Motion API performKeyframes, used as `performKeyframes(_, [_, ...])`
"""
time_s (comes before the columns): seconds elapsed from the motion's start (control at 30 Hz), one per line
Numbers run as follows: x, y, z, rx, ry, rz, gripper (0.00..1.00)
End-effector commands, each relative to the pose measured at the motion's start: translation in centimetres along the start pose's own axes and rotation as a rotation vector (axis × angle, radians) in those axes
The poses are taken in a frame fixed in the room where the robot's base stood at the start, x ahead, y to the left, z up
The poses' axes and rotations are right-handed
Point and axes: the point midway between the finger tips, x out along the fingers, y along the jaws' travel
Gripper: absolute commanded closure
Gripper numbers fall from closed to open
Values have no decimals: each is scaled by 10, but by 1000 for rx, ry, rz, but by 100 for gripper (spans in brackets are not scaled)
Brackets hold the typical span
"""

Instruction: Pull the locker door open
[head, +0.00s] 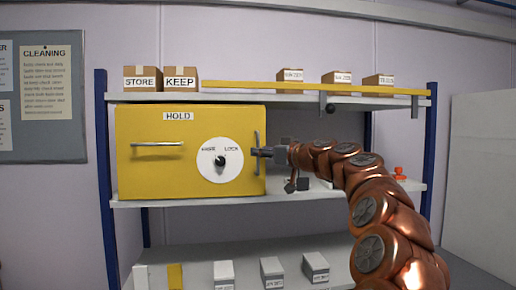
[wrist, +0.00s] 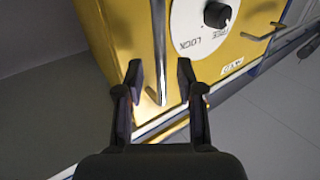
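The yellow locker (head: 135,180), labelled HOLD, sits on the middle shelf with its door shut. Its front has a horizontal bar handle (head: 157,144) at left and a round white dial (head: 208,172) marked with LOCK and another word. The black knob's setting is too small to tell. A vertical bar handle (head: 257,138) stands near the door's right edge. My gripper (head: 262,152) is at this vertical handle. In the wrist view my gripper (wrist: 160,72) is open, with the handle (wrist: 159,45) appearing between its fingers, a gap on each side.
Boxes marked STORE (head: 142,82) and KEEP (head: 180,82) and several smaller ones stand on the top shelf. Several blocks line the bottom shelf (head: 200,250). Blue posts (head: 432,130) flank the rack. Small dark objects (head: 297,185) lie right of the locker, below my gripper.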

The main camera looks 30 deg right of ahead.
Motion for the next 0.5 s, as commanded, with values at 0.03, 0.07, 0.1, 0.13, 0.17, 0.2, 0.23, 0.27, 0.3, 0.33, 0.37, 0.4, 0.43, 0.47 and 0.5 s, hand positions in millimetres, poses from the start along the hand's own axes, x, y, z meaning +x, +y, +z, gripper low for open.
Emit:
performKeyframes(0.03, [6,0,-1,1,-2,0,63])
performKeyframes(0.07, [9,0,-1,1,-2,-1,63])
performKeyframes(0.1, [13,0,0,1,-2,-1,63])
performKeyframes(0.13, [15,0,0,1,-2,-1,63])
performKeyframes(0.17, [17,0,0,1,-3,-1,63])
performKeyframes(0.2, [18,0,1,1,-3,-2,63])
performKeyframes(0.23, [20,0,1,1,-2,-2,63])
performKeyframes(0.27, [20,0,1,1,-2,-2,63])
performKeyframes(0.3, [21,0,1,1,-2,-2,63])
performKeyframes(0.33, [21,0,1,1,-1,-2,63])
performKeyframes(0.37, [21,-1,1,1,-1,-2,63])
performKeyframes(0.4, [21,-1,1,1,-1,-2,63])
performKeyframes(0.43, [21,-1,1,1,-1,-2,63])
performKeyframes(0.47, [21,-1,1,1,-1,-3,63])
performKeyframes(0.5, [21,-1,1,1,-1,-3,63])
